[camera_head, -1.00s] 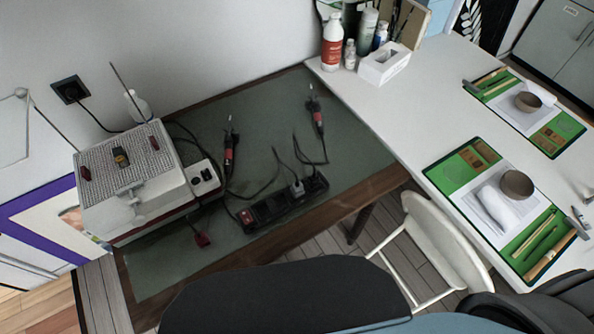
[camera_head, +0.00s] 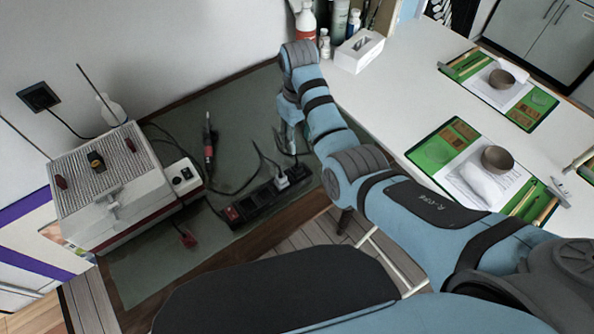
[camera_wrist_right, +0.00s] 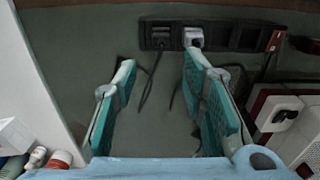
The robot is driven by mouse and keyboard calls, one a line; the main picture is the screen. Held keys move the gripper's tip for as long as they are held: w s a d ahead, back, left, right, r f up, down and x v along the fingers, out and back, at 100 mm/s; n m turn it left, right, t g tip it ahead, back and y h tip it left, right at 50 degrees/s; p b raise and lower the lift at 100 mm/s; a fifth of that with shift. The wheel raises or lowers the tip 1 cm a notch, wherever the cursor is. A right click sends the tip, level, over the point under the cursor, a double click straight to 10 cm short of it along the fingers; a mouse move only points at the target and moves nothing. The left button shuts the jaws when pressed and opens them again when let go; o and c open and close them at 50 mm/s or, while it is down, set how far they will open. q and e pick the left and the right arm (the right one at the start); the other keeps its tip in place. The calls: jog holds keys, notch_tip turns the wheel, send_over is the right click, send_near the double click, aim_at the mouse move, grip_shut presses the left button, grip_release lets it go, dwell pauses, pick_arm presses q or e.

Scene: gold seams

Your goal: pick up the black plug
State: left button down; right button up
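The black plug (camera_wrist_right: 160,40) sits in the end of a black power strip (camera_wrist_right: 222,38) in the right wrist view. Its dark cord runs down between my fingers. A pale grey plug (camera_wrist_right: 193,37) is next to it in the strip. The strip also shows in the head view (camera_head: 245,207), with the grey plug (camera_head: 282,182). My right gripper (camera_wrist_right: 160,62) is open and empty. Its fingertips point at the black plug's end of the strip, apart from it. In the head view my right gripper (camera_head: 289,140) hangs over the green mat. My left gripper is not in view.
A white heating unit (camera_head: 110,195) stands left on the mat (camera_head: 150,270). A red-handled iron (camera_head: 209,140) and loose cords lie behind the strip. A white table (camera_head: 400,110) on the right holds bottles, a tissue box (camera_head: 358,50) and green work mats.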

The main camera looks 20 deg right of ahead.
jog(key=f+b, duration=0.2)
jog(key=f, duration=0.5)
jog(key=f+b, duration=0.2)
jog(key=f, duration=0.4)
jog(key=shift+a+f, duration=0.2)
jog(key=shift+f, duration=0.2)
jog(key=shift+w, duration=0.1)
jog(key=shift+c, duration=0.5)
jog(key=shift+r, duration=0.1)
grip_shut()
notch_tip(320, 180, up, 20)
jog(key=p, duration=0.7)
notch_tip(320, 180, up, 5)
jog(key=p, duration=0.5)
send_over(297, 166)
